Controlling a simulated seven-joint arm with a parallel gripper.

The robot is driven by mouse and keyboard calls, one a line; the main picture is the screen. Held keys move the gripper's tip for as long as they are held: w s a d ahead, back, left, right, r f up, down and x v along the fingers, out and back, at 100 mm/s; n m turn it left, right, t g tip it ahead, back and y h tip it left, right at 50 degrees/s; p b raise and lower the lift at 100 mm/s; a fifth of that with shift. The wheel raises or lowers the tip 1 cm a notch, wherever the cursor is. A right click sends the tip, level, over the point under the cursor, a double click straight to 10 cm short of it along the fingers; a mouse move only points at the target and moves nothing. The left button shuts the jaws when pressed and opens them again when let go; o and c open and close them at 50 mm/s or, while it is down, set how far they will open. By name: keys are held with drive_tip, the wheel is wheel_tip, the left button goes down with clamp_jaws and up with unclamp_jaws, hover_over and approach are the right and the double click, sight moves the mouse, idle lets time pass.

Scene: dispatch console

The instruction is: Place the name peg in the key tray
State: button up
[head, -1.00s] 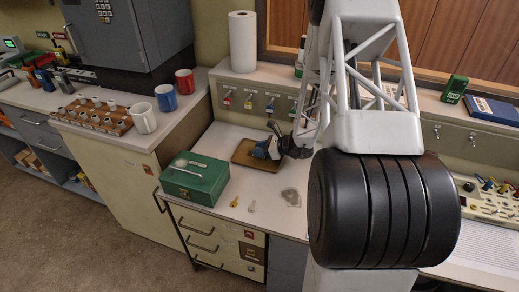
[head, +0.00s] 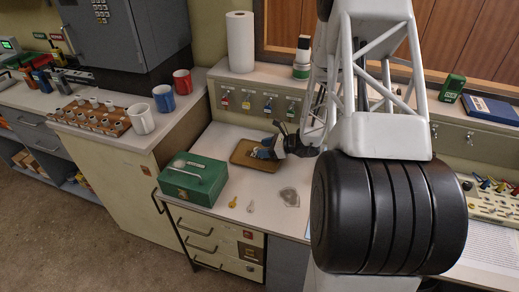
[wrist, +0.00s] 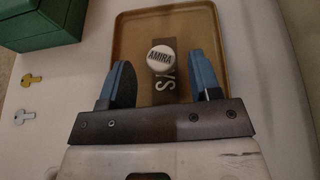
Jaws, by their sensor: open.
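The name peg (wrist: 160,60), a round white top marked AMIRA, shows in the wrist view over the tray floor, seen end-on. It lies between my fingertips, with a gap on each side. The tan key tray (wrist: 206,22) has a dark lettered strip on its floor beside the peg. The tray also shows in the head view (head: 237,158). My gripper (wrist: 160,72) is open over the near part of the tray, blue fingers apart. In the head view my gripper (head: 268,150) is at the tray's right side, and I cannot make out the peg there.
A green cash box (head: 194,182) stands left of the tray. A brass key (head: 233,202), a silver key (head: 250,207) and a grey flat piece (head: 290,197) lie in front. Tagged keys hang on the panel (head: 258,104) behind. A paper roll (head: 241,40) stands above it.

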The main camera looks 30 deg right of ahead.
drive_tip(key=v, duration=0.9)
drive_tip(key=shift+w, duration=0.1)
drive_tip(key=shift+a, duration=0.1)
idle(0.4)
drive_tip(key=s+a+r+n+g+h, duration=0.1)
drive_tip(key=s+a+r+n+g, duration=0.1)
drive_tip(key=s+a+r+n, duration=0.3)
drive_tip(key=s+a+r+n+g, duration=0.2)
drive_tip(key=a+r+n+g, duration=0.15)
drive_tip(key=a+r, duration=0.4)
drive_tip(key=s+a+r+n+g+h, duration=0.1)
drive_tip(key=s+a+r+n+g, duration=0.15)
drive_tip(key=a+r+n, duration=0.35)
drive_tip(key=s+a+r+n+h, duration=0.2)
drive_tip(key=s+r+n, duration=0.1)
drive_tip(key=s, duration=0.4)
drive_tip(key=s+a+r+n+t+h, duration=0.1)
drive_tip(key=s+a+r+n+h, duration=0.2)
drive_tip(key=s, duration=0.4)
drive_tip(key=s+a+r+n+h, duration=0.3)
drive_tip(key=s+r+n, duration=0.2)
drive_tip(key=s, duration=0.2)
drive_tip(key=shift+s+a+r+n+t, duration=0.15)
drive_tip(key=shift+s+a+n+t, duration=0.1)
drive_tip(key=shift+n+t, duration=0.1)
